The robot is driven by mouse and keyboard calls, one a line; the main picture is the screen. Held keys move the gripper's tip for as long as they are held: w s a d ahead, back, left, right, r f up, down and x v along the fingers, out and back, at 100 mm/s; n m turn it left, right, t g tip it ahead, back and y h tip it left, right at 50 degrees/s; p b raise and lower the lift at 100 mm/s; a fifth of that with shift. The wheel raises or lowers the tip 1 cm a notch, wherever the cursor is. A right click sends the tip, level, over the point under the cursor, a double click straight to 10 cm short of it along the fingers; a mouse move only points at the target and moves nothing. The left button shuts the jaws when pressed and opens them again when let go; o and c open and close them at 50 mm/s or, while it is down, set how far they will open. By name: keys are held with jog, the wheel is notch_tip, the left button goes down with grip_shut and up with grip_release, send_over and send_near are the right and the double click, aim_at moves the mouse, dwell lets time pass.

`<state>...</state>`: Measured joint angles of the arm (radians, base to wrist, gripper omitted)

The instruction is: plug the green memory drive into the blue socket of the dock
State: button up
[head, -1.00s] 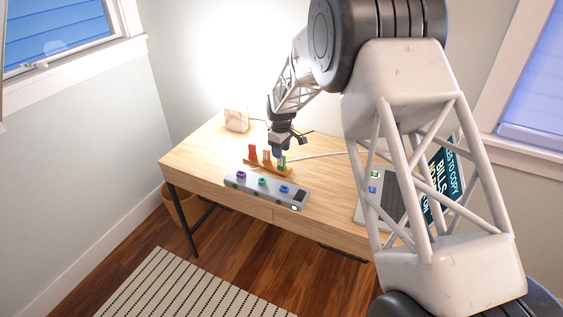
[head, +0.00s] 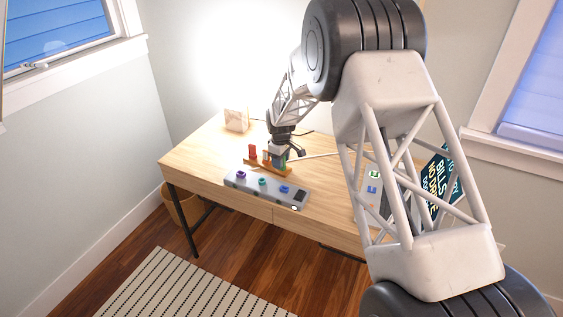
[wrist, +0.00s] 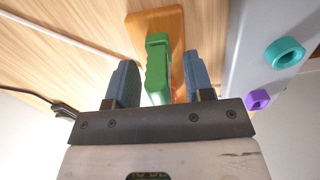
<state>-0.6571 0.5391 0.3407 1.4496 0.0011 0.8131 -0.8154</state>
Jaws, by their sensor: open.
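The green memory drive (wrist: 158,70) stands upright in the wooden rack (wrist: 135,30). In the wrist view it is between the two blue-grey fingers of my gripper (wrist: 158,78), which are open with a gap on each side. In the head view my gripper (head: 279,157) is over the rack's right end and partly hides the green drive (head: 284,164). The grey dock (head: 235,183) lies in front of the rack, with its blue socket (head: 284,189) at the right of the three sockets. The blue socket is out of the wrist view.
A red drive (head: 253,151) and an orange drive, mostly hidden, stand in the same rack. The dock also has purple (head: 241,174) and teal (head: 262,181) sockets. A small frame (head: 237,120) stands at the back.

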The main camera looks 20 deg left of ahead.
jog(key=shift+f, duration=0.1)
dwell(0.5)
grip_shut()
